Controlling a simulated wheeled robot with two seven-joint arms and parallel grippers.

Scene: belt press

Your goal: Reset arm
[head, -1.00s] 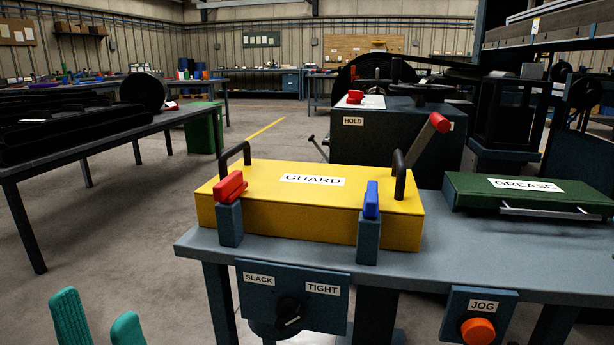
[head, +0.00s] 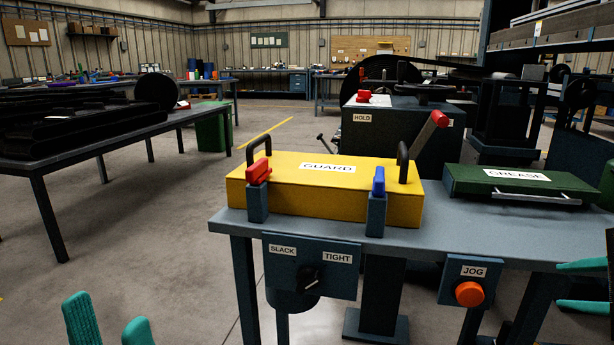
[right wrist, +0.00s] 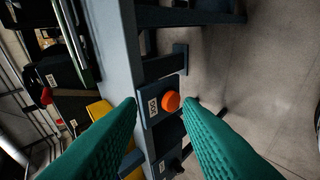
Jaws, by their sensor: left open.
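My left gripper (head: 108,311) is at the bottom left of the head view, its two teal fingers apart and empty. It is over the floor, left of the bench. My right gripper (head: 560,286) comes in at the right edge of the head view. Its fingers are apart, to the right of the orange JOG button (head: 469,294). In the right wrist view the fingers (right wrist: 160,102) are open with nothing held between them. The JOG button (right wrist: 171,101) shows beyond the gap between the fingertips.
The bench (head: 470,227) carries a yellow GUARD cover (head: 330,197) with red (head: 258,171) and blue (head: 379,182) latches, and a green GREASE box (head: 520,184). A SLACK/TIGHT dial (head: 308,279) is on its front. A dark table (head: 50,170) stands left. Floor between is clear.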

